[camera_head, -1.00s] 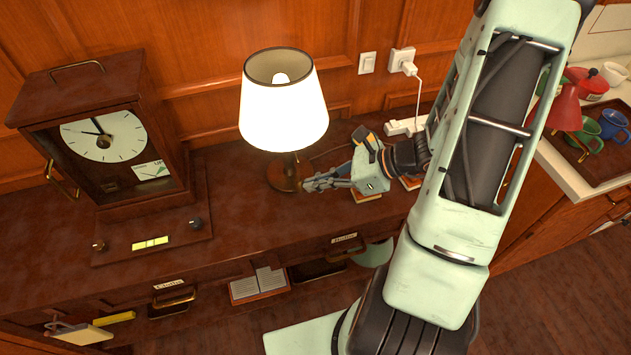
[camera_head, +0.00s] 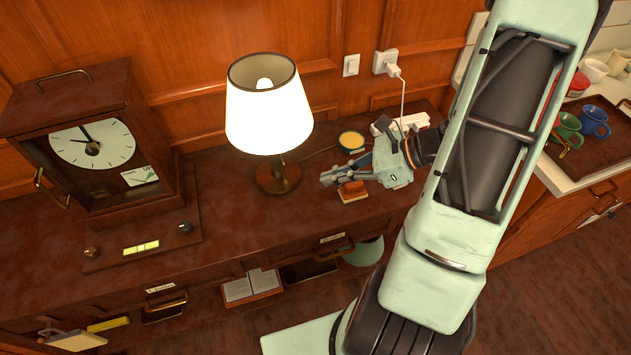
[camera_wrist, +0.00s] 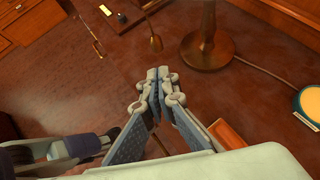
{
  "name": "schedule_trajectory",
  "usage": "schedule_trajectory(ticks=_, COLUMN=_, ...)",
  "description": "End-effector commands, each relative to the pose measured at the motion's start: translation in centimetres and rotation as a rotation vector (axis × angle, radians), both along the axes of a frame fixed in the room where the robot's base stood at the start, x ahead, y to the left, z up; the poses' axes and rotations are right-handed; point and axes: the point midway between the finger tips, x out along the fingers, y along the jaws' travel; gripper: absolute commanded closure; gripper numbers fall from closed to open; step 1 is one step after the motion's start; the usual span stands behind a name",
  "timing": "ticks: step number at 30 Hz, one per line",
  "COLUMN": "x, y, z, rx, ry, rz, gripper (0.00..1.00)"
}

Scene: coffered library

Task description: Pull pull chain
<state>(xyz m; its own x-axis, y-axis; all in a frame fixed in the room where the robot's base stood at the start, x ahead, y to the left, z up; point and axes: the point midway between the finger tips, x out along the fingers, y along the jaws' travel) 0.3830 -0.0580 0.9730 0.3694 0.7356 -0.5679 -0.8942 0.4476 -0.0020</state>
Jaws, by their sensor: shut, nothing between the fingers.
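The lit table lamp has a white shade (camera_head: 268,112) and a dark round base (camera_head: 278,180). Its base (camera_wrist: 208,50) and stem also show at the top of the wrist view. A small brass bell-shaped pull (camera_wrist: 155,42) on a thin chain shows left of the stem in the wrist view. I cannot make out the chain in the head view. My gripper (camera_head: 328,180) is right of the lamp base, low over the desk. Its fingers (camera_wrist: 158,76) are together and empty, apart from the pull in the wrist picture.
A wooden clock (camera_head: 95,145) stands left of the lamp. A small orange-brown block (camera_head: 352,189) lies just below my gripper, and a round yellow-topped item (camera_head: 351,140) is behind it. A power strip (camera_head: 402,124) is by the wall.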

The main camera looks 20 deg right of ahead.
Motion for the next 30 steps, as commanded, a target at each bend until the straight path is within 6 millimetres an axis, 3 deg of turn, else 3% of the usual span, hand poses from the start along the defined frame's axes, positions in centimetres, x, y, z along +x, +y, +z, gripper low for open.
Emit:
schedule_trajectory(ticks=3, x=-0.9, y=-1.9, z=1.3, rx=-0.002, ry=-0.002, rz=-0.002, gripper=1.00)
schedule_trajectory(ticks=10, x=-1.9, y=-3.8, z=2.8, rx=0.000, ry=0.001, rz=-0.001, gripper=1.00)
schedule_trajectory(ticks=30, x=-2.1, y=-3.9, z=3.1, rx=-0.004, ry=0.001, rz=0.006, gripper=1.00)
